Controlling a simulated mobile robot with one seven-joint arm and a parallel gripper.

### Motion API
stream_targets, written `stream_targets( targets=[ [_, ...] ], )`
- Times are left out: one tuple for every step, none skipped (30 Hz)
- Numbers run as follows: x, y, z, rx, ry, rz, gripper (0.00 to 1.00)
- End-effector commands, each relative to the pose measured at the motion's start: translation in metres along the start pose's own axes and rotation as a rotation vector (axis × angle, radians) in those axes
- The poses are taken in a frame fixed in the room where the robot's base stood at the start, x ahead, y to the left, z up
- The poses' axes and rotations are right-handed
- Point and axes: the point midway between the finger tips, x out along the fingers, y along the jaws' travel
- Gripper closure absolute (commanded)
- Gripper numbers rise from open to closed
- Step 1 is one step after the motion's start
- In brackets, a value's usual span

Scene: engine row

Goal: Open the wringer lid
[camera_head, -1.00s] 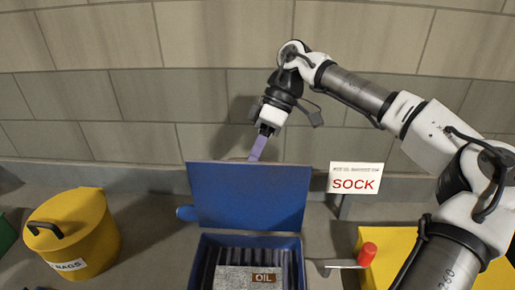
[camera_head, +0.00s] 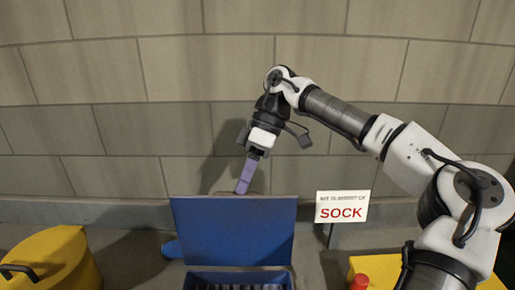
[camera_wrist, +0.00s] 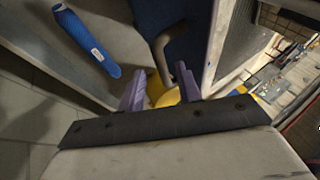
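The blue wringer lid (camera_head: 234,232) stands raised, nearly upright, at the back of the blue wringer box (camera_head: 193,280) in the head view. Only the box's top shows at the bottom edge. My gripper (camera_head: 242,189) has purple fingers pointing down at the lid's top edge; I cannot tell whether they touch it. In the wrist view, the fingers of my gripper (camera_wrist: 160,84) are apart. A grey bent bar (camera_wrist: 162,50) lies close to and partly between them, with dark blue surface (camera_wrist: 150,14) behind it.
A SOCK sign (camera_head: 341,208) stands right of the lid. A yellow rags bin (camera_head: 55,262) is at left, and a red knob (camera_head: 359,283) and yellow box (camera_head: 385,264) at right. A blue handle (camera_wrist: 84,38) shows in the wrist view. A block wall (camera_head: 130,120) stands behind.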

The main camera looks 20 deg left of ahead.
Motion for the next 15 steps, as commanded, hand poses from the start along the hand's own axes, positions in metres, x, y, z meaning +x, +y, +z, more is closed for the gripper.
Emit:
stream_targets(
  targets=[
    [-0.009, 0.001, -0.001, 0.001, 0.002, 0.004, 0.66],
    [-0.015, 0.001, -0.001, 0.001, 0.001, 0.003, 0.66],
    [-0.023, 0.001, -0.001, 0.001, 0.002, 0.004, 0.66],
    [-0.03, 0.001, -0.001, 0.0, 0.001, 0.005, 0.66],
    [-0.036, 0.001, -0.001, 0.0, 0.001, 0.005, 0.66],
    [-0.044, 0.001, -0.001, 0.0, 0.001, 0.004, 0.66],
    [-0.049, 0.001, -0.001, 0.0, 0.001, 0.003, 0.66],
    [-0.055, 0.001, -0.001, 0.0, 0.002, 0.004, 0.66],
    [-0.063, 0.0, -0.001, -0.001, 0.002, 0.003, 0.66],
    [-0.068, 0.0, -0.002, -0.001, 0.002, 0.003, 0.66],
    [-0.073, 0.0, -0.002, -0.001, 0.0, 0.001, 0.66],
    [-0.08, 0.0, -0.001, 0.0, 0.001, 0.002, 0.66],
    [-0.085, 0.0, -0.001, -0.001, 0.001, 0.002, 0.66],
    [-0.089, -0.001, -0.002, -0.002, 0.001, 0.002, 0.66],
    [-0.098, -0.003, -0.003, 0.001, -0.003, 0.001, 0.66]
  ],
)
